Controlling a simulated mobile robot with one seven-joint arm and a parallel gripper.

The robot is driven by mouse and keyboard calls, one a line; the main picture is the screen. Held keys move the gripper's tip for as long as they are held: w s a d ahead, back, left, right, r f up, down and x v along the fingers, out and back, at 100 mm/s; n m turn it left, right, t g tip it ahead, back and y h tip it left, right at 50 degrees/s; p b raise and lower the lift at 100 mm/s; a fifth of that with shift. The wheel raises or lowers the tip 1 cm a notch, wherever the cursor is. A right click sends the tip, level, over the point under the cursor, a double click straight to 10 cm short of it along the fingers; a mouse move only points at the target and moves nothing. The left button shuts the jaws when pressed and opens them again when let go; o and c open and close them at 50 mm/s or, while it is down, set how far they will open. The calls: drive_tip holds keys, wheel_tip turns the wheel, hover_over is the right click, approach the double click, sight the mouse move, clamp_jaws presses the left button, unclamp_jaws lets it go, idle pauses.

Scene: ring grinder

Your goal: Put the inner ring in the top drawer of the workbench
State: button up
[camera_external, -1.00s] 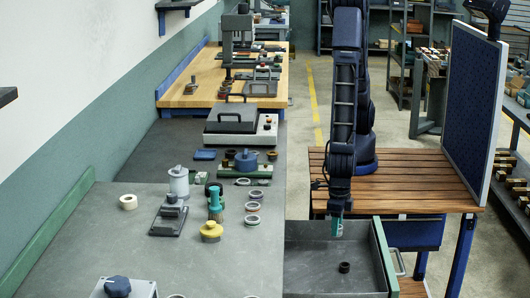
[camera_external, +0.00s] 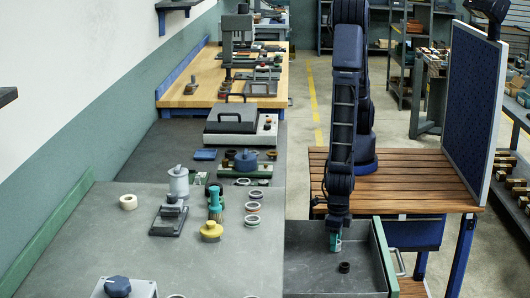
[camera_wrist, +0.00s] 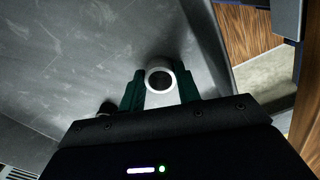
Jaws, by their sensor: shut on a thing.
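My gripper (camera_external: 335,243) has green fingertips and points down inside the open grey top drawer (camera_external: 312,274), near its back. In the wrist view my gripper (camera_wrist: 160,90) is shut on a small light-rimmed ring (camera_wrist: 159,71) with a dark centre, the inner ring. The ring is close above the drawer floor; I cannot tell whether it touches it. A small black ring-shaped part (camera_external: 344,267) lies apart on the drawer floor. A dark part also shows beside the left finger in the wrist view (camera_wrist: 107,107).
The grey bench (camera_external: 120,240) at left holds several rings (camera_external: 252,207), a yellow-topped part (camera_external: 211,231), a green part (camera_external: 215,203) and a dark stand (camera_external: 169,219). The drawer's front with its handle (camera_external: 398,263) is at right. A slatted wooden table (camera_external: 410,180) stands behind.

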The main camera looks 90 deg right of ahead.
drive_tip(key=shift+f, duration=0.1)
drive_tip(key=o, duration=1)
wheel_tip(320, 180, up, 12)
drive_tip(key=shift+r, duration=0.1)
